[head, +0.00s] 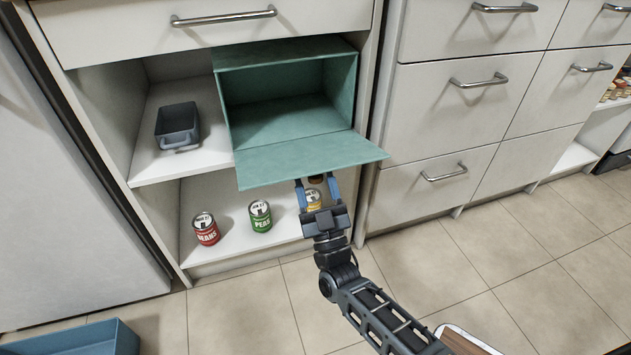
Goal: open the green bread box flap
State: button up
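The green bread box (290,56) stands in the upper part of an open cabinet. Its flap (305,158) is folded down and juts out toward me, roughly level, so the empty inside of the box shows. My gripper (316,182) is just at or below the front edge of the flap, with its two blue fingers apart. The fingertips are close to the edge, and I cannot tell whether they touch it. No part of the flap shows clearly between the fingers.
A dark grey bin (177,126) sits left of the box on the same shelf. On the lower shelf stand a red can (206,229), a green can (260,216) and a yellow can (314,198) behind my gripper. Drawers (470,105) are at right; a blue container (75,340) is at lower left.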

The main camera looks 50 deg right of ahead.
jog(key=v, duration=0.7)
jog(key=shift+s+a+f+p, duration=0.2)
jog(key=shift+s+f+p, duration=0.05)
jog(key=shift+s+p, duration=0.1)
jog(key=w+d+r+g+y+p, duration=0.2)
jog(key=y+p, duration=0.6)
jog(key=p, duration=1)
jog(key=shift+w+d+g, duration=0.85)
jog(key=shift+w+g, duration=0.45)
jog(key=shift+w, duration=0.4)
jog(key=shift+r, duration=0.15)
jog(key=shift+c, duration=0.4)
